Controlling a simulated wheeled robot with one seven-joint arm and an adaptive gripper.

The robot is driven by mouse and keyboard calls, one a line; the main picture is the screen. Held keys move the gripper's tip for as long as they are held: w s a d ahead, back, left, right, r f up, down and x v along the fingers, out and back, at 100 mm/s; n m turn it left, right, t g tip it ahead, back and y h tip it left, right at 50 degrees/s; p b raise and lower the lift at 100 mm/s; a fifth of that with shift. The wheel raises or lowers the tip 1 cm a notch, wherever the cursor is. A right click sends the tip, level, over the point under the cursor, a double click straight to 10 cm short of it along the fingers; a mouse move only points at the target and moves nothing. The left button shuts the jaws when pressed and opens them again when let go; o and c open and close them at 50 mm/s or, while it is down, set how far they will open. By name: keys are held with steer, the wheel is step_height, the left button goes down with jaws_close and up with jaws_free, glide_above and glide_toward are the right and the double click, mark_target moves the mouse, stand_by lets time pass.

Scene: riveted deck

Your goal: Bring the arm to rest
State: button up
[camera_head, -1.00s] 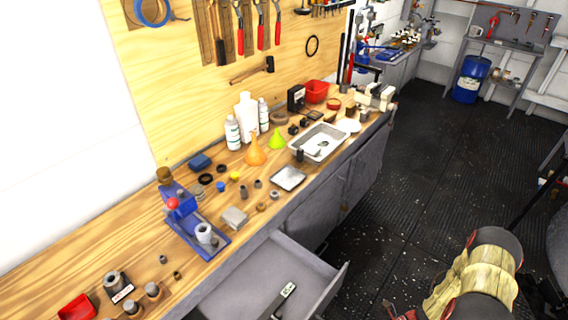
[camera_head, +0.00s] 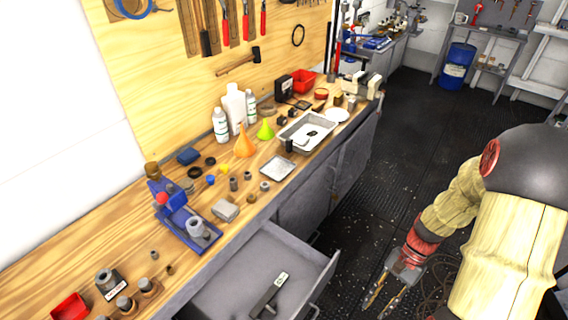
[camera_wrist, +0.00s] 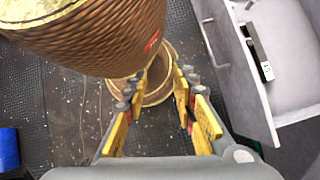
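My arm (camera_head: 455,205) shows at the right of the head view, beside the workbench and over the dark floor. My gripper (camera_head: 381,296) hangs low at its end, to the right of the open drawer and apart from it. In the wrist view my gripper (camera_wrist: 158,100) has its yellow-padded fingers spread, with nothing held between them. Part of the gripper is small and dark in the head view.
The open grey drawer (camera_head: 232,284) juts from the workbench and holds a dark labelled object (camera_head: 268,294); it also shows in the wrist view (camera_wrist: 292,108). The wooden benchtop (camera_head: 92,253) carries tools and bottles. A blue barrel (camera_head: 457,66) stands far back. Floor between is clear.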

steer(key=a+r+n+t+h, duration=0.2)
steer(key=a+r+n+t, duration=0.3)
steer(key=r, duration=1)
steer(key=s+a+r+n+t+h, duration=0.1)
steer(key=a+r+n+t+h, duration=0.2)
steer(key=r, duration=1.2)
steer(key=a+n+t, duration=0.1)
steer(key=n+t, duration=0.1)
steer(key=shift+a+n, duration=0.35)
steer(key=shift+n, duration=0.05)
